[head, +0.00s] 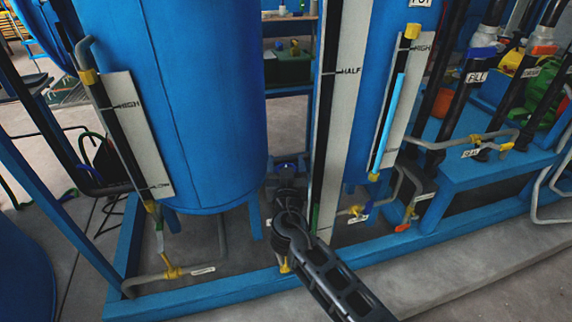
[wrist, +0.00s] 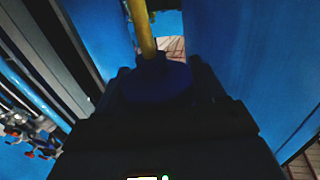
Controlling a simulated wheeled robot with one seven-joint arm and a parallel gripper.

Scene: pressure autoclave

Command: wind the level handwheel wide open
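A dark blue round handwheel (wrist: 158,82) on a yellow stem (wrist: 142,28) is straight ahead in the wrist view. My gripper (wrist: 162,86) is at the wheel, with dark fingers on its left and right sides. The deep shade hides whether the fingers press on the rim. In the head view my gripper (head: 290,197) is low between the two blue tanks, beside the tall HALF-marked level scale (head: 338,100). A small yellow fitting (head: 285,266) shows just below.
The left tank (head: 180,100) and right tank (head: 355,130) closely flank my gripper. A blue base rail (head: 220,291) runs in front. Small pipes with an orange-handled valve (head: 403,227) lie to the right. Open floor (head: 500,285) is at the lower right.

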